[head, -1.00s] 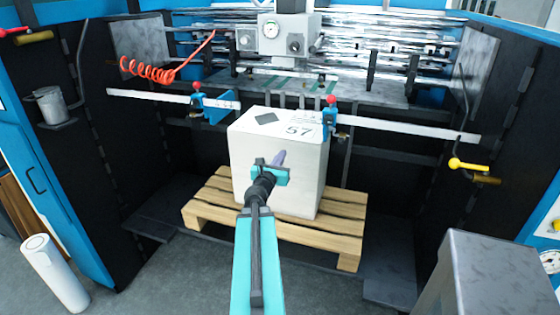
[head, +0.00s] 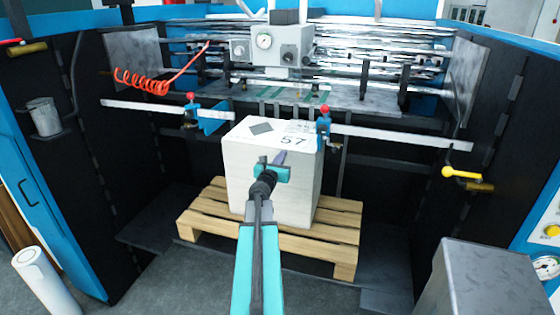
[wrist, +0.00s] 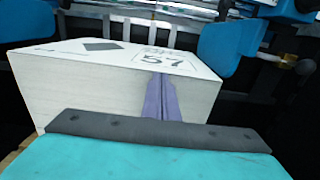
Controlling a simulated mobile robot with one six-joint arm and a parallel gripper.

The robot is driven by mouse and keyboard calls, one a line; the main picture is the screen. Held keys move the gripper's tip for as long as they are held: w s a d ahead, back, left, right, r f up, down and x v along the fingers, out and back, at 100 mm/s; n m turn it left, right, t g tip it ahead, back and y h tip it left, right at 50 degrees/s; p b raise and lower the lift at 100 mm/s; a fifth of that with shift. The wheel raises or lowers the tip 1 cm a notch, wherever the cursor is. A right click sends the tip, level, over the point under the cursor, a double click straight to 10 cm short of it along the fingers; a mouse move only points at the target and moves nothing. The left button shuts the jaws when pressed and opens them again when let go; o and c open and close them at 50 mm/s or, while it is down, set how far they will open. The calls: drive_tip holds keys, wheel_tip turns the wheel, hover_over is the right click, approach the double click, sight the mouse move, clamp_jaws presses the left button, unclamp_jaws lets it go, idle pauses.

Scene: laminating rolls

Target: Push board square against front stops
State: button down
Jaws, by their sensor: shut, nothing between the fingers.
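The board (head: 265,190) is a tall white block-like stack, its top marked 57 with a dark diamond patch. It stands upright on a wooden pallet (head: 345,252). Several grey upright stops (head: 283,108) show behind its top; they also show behind it in the wrist view (wrist: 145,32). Whether the board touches them cannot be told. My gripper (head: 281,157) is shut and empty, with its purple fingers at the upper part of the board's near face. In the wrist view the fingers (wrist: 160,100) overlap that face (wrist: 90,95); contact cannot be told.
Blue side guides with red knobs stand at the left (head: 192,110) and right (head: 324,125) of the board's top, on a pale rail (head: 400,138). A yellow-handled valve (head: 460,173) and a grey box (head: 490,280) are at the right. A white roll (head: 45,280) stands at the left.

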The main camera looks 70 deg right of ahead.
drive_tip(key=shift+d, duration=1.1)
drive_tip(key=shift+d, duration=0.2)
drive_tip(key=a+b, duration=0.1)
drive_tip(key=a, duration=0.6)
drive_tip(key=shift+s, duration=0.15)
idle(0.6)
